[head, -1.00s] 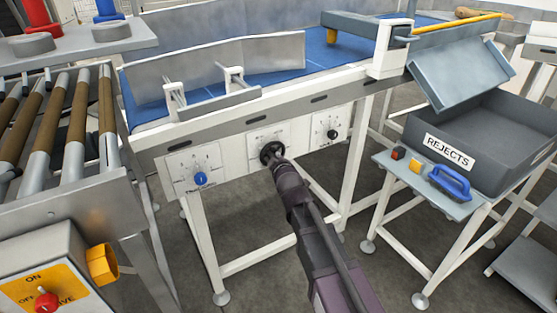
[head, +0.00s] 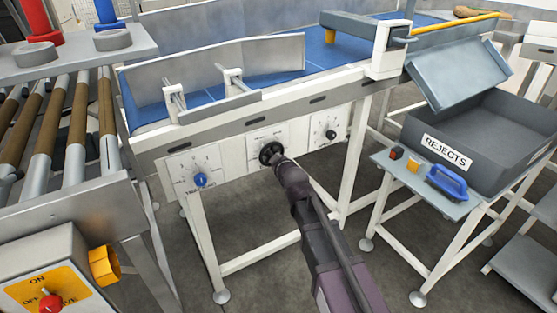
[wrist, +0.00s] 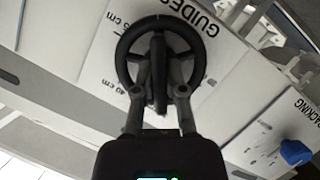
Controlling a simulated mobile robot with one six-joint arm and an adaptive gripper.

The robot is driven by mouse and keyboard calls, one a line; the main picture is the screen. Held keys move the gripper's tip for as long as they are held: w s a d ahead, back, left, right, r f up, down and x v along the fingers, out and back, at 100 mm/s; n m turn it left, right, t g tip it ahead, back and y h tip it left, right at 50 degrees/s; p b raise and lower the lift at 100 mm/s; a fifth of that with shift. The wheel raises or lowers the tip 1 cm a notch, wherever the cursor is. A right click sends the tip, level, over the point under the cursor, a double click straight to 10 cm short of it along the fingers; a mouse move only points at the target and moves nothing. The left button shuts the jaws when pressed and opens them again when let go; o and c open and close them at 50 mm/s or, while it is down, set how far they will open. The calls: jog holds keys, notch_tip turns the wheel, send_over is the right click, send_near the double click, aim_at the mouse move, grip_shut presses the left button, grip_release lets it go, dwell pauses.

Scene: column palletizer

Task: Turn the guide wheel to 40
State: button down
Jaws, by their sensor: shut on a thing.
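The guide wheel (head: 269,153) is a small black handwheel on the middle white panel of the conveyor's side. In the wrist view the wheel (wrist: 158,22) shows a round rim and spokes, with a dark bar across its middle. The panel around it reads "GUIDES", with "40 cm" and another cm mark partly covered by the wheel. My gripper (wrist: 160,78) is shut on the guide wheel, its fingers on either side of the bar. In the head view my gripper (head: 275,159) reaches the wheel from the lower right. The wheel's exact reading cannot be told.
A panel with a blue knob (head: 200,179) is to the left, and one with a black knob (head: 331,134) to the right. Guide rails (head: 220,75) stand above on the blue belt. A rejects bin (head: 480,140) and side table (head: 420,187) stand right.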

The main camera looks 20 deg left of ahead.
jog(key=shift+a, duration=0.1)
jog(key=c, duration=0.7)
grip_release()
